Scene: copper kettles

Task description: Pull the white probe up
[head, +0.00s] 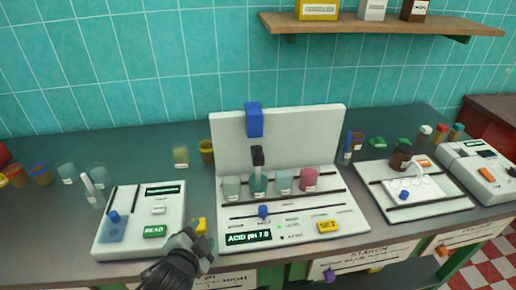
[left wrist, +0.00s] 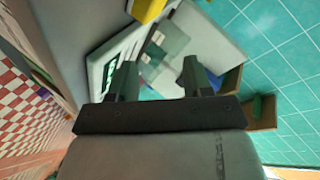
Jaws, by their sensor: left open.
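A slim white stick (head: 89,184), which looks like the white probe, leans beside a glass beaker (head: 100,177) at the left of the counter. It stands just behind the white READ device (head: 140,222). I cannot tell whether its lower end is in a vessel. My left gripper (head: 203,244) is at the counter's front edge, between the READ device and the acid pH device (head: 290,218), to the right of and apart from the stick. In the left wrist view its two fingers (left wrist: 160,82) are apart with nothing held between them. My right gripper is not in view.
The acid pH device has a tall white back panel (head: 276,137), a blue block and several beakers. A tray (head: 415,190) with a brown jar stands right. A wooden shelf (head: 380,27) hangs above.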

